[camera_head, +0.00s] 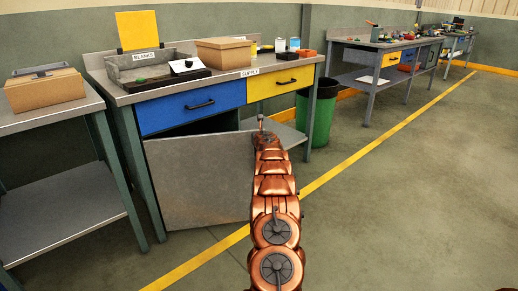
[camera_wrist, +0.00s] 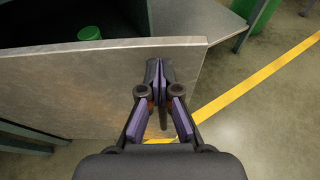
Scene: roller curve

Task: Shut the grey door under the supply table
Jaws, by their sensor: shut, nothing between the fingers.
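The grey door (camera_head: 200,180) under the supply table (camera_head: 222,88) stands open, swung out from below the blue drawer. A dark gap shows behind its top edge. The door fills much of the wrist view (camera_wrist: 70,85), with its free edge to the right of my fingers. My gripper (camera_wrist: 158,68) is shut and empty, its fingertips over the door's outer face near that free edge. I cannot tell whether they touch it. In the head view my arm hides part of the door's right edge, and my gripper (camera_head: 262,122) is small there.
A green cup-like object (camera_wrist: 90,33) sits inside the dark cupboard. A green bin (camera_head: 323,112) stands right of the table. A side table (camera_head: 60,205) with a cardboard box (camera_head: 45,92) is at the left. Floor at the right is clear.

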